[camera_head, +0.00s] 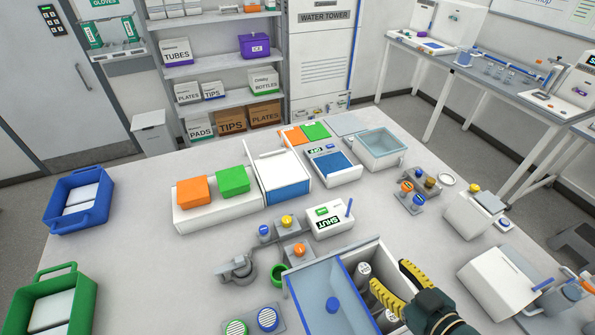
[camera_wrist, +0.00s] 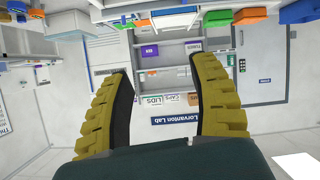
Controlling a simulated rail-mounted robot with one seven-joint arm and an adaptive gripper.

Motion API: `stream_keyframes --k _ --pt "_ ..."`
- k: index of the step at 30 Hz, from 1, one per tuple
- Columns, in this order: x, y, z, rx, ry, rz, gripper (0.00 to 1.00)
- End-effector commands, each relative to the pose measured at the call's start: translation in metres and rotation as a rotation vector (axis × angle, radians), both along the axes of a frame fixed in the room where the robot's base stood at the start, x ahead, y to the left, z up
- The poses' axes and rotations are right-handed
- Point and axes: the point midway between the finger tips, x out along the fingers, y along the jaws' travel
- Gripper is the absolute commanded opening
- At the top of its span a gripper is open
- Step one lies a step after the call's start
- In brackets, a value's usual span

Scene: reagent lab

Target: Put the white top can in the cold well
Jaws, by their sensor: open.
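My gripper (camera_head: 389,274) has yellow ridged fingers and is open and empty, beside the right side of an open-topped box (camera_head: 374,242) at the front of the table. In the wrist view my gripper (camera_wrist: 168,85) shows its fingers wide apart with nothing between them. A grey can with a pale top (camera_head: 364,270) stands in the box, just left of the fingertips. More cans in there are partly hidden by my fingers. I cannot tell which thing is the cold well.
A clear-topped basin (camera_head: 380,148) stands at the back right. White units (camera_head: 497,282) stand to the right.

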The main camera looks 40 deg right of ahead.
Motion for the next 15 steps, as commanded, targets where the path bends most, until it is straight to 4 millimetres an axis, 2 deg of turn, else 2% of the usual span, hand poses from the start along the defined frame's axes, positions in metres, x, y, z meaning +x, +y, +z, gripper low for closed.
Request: stream_keyframes --k 1,2,3,5,6,7,9,12,15 --pt "0.038 0.014 0.035 -0.053 -0.043 0.04 0.6" --pt "0.057 0.023 0.055 -0.077 -0.073 0.051 0.6" --pt "0.082 0.04 0.084 -0.106 -0.125 0.068 0.6" --pt "0.115 0.072 0.131 -0.135 -0.222 0.099 0.6" --pt "0.133 0.098 0.163 -0.145 -0.296 0.121 0.6" --pt "0.144 0.119 0.188 -0.146 -0.356 0.14 0.6" --pt "0.158 0.167 0.24 -0.129 -0.498 0.18 0.6" --pt "0.157 0.224 0.3 -0.074 -0.674 0.23 0.6" --pt "0.148 0.257 0.334 -0.022 -0.783 0.261 0.6"
